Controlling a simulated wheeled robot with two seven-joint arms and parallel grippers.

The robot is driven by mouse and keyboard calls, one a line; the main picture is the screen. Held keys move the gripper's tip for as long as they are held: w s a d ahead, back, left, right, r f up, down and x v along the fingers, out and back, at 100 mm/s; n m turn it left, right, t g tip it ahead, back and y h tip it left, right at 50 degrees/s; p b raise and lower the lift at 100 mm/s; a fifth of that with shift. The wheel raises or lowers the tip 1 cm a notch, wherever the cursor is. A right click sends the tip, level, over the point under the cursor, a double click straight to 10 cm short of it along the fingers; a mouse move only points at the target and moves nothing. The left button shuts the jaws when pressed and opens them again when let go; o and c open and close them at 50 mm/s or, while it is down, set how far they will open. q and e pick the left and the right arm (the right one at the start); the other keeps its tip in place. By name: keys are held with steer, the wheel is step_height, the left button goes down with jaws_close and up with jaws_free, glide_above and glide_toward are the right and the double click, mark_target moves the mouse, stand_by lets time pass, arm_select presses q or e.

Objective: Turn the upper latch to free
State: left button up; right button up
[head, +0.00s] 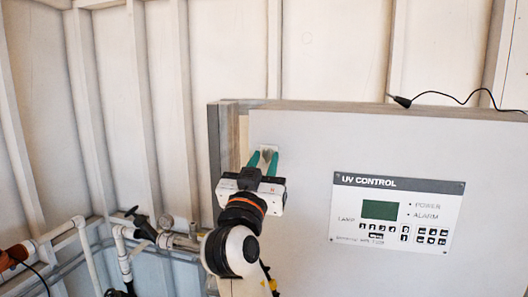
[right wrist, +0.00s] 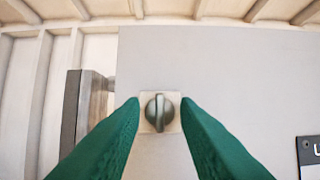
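The upper latch is a grey round knob with a raised upright grip bar on a small pale square plate. It shows in the middle of the right wrist view (right wrist: 160,112), and in the head view (head: 267,154) it is partly hidden by my gripper. My right gripper (head: 263,161) is at the upper left corner of the grey cabinet front. Its two green fingers (right wrist: 160,110) are open, one on each side of the knob, with a gap showing on both sides. How close the fingertips are in depth is hard to tell. My left gripper is not in view.
The grey cabinet front (head: 300,135) carries a UV CONTROL panel (head: 397,211) to the right. A black cable (head: 450,95) lies along the cabinet's top edge. Pipes and a valve (head: 140,222) stand at the lower left. A ribbed pale wall (head: 330,50) is behind.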

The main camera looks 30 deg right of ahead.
steer(key=shift+w+d+r, duration=0.1)
steer(key=shift+w+d, duration=0.05)
jaws_close()
